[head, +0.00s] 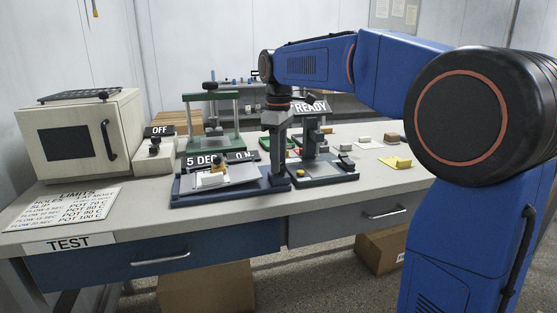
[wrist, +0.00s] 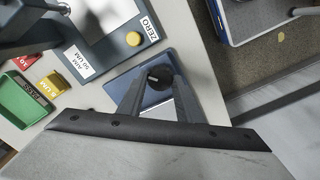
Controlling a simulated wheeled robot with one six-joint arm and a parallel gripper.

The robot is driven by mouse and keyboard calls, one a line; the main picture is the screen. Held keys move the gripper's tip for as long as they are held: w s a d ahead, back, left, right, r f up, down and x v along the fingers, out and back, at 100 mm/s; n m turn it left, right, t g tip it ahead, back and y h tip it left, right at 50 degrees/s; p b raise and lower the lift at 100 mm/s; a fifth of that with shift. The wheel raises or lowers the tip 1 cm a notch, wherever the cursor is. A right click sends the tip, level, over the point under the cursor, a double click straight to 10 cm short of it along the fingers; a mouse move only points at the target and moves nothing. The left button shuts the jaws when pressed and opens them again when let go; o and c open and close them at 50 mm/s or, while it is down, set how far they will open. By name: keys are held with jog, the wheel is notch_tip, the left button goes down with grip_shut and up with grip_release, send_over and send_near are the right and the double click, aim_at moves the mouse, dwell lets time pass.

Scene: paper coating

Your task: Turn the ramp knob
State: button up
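A round black knob (wrist: 159,77) with a pale mark sits on a blue plate (wrist: 153,97), seen in the wrist view. No label on it can be read. My gripper (wrist: 156,81) has its two grey fingers apart, one on each side of the knob, with blue plate showing between them. Whether the fingertips touch the knob is hard to tell. In the head view my gripper (head: 279,172) points down at the right end of the blue base (head: 235,189) of the coating device. The knob is hidden there behind the fingers.
A dark stand (head: 325,176) with a yellow button is close on the right. A yellow pad (head: 395,162) lies at the right. Drawers are below.

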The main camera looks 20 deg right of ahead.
jog(key=c, duration=0.3)
jog(key=m, duration=0.4)
jog(key=shift+m, duration=2.9)
jog(key=o, duration=1)
jog(key=shift+o, duration=0.2)
